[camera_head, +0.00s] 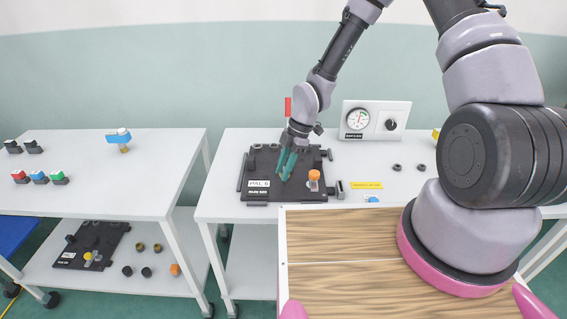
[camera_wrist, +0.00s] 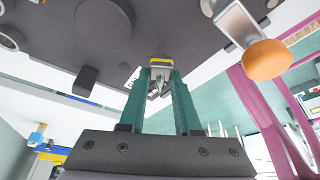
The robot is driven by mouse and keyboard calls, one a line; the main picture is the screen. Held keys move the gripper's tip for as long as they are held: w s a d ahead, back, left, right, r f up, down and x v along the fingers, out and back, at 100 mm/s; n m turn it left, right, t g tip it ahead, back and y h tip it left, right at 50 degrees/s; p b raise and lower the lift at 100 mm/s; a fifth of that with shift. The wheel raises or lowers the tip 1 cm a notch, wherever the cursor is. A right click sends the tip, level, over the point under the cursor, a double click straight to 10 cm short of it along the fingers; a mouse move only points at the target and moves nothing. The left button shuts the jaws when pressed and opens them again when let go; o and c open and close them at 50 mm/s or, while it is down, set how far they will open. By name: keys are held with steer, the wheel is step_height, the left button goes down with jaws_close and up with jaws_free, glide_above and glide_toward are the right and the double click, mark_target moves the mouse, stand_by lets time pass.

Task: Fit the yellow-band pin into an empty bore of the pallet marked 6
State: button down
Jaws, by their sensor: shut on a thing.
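The dark pallet marked 6 (camera_head: 262,198) lies on the middle table, its label at the front left corner. My gripper (camera_head: 287,167) is over the pallet, its teal fingers pointing down. In the wrist view my gripper (camera_wrist: 161,85) is shut on the yellow-band pin (camera_wrist: 160,60), a metal pin with a yellow band near the pallet surface. I cannot tell whether the pin's end is above a bore or inside one. An orange-topped pin (camera_head: 314,176) stands upright at the pallet's front right, and shows in the wrist view (camera_wrist: 266,60).
A gauge panel (camera_head: 375,119) stands behind on the right. Small dark parts and a yellow label (camera_head: 367,185) lie right of the pallet. Another pallet (camera_head: 70,258) sits on the left table's lower shelf. The left table (camera_head: 90,180) holds coloured blocks.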

steer(key=shift+f, duration=0.4)
steer(key=shift+f, duration=0.75)
stand_by(0.4)
steer(key=c, duration=0.5)
jaws_free()
steer(key=shift+c, duration=0.2)
steer(key=v, duration=1)
steer(key=shift+r, duration=0.3)
steer(key=shift+w+d, duration=0.15)
steer(key=shift+d, duration=0.1)
